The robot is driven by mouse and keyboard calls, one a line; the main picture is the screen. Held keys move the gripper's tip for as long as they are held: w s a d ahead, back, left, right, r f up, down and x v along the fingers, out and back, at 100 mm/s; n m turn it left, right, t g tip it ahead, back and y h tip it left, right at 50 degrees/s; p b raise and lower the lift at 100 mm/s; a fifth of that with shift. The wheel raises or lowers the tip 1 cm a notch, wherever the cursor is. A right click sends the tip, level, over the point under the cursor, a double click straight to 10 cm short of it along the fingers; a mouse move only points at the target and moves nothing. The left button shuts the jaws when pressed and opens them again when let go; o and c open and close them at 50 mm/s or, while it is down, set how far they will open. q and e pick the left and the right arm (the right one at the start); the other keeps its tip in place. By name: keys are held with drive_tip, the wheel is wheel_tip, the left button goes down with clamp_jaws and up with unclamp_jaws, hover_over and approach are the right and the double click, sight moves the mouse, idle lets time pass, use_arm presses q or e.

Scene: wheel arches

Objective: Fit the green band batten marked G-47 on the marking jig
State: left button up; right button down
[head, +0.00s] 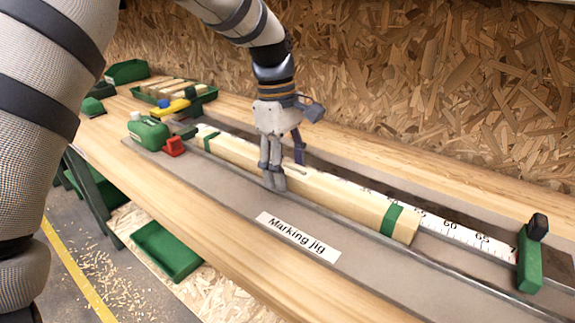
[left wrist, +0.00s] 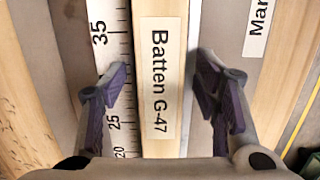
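The long pale batten (head: 345,199) has a green band near each end and lies along the marking jig (head: 345,225), beside a ruler (head: 455,232). In the left wrist view its label reads "Batten G-47" (left wrist: 158,80). My left gripper (head: 285,172) is down over the middle of the batten. In the left wrist view the left gripper (left wrist: 161,62) has one finger on each side of the batten, with narrow gaps, so it looks open. The fingertips' lower ends are partly hidden. My right gripper is not in view.
A green stop (head: 530,264) with a black knob stands at the jig's right end. A green clamp body (head: 149,133) with a red tip is at the left. Behind it is a green tray (head: 200,99) of short wooden pieces. A chipboard wall (head: 400,90) backs the bench.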

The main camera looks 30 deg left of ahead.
use_arm(q)
wheel_tip(320, 180, up, 12)
drive_tip(key=a, duration=0.1)
drive_tip(key=shift+a, duration=0.4)
drive_tip(key=shift+f, duration=0.1)
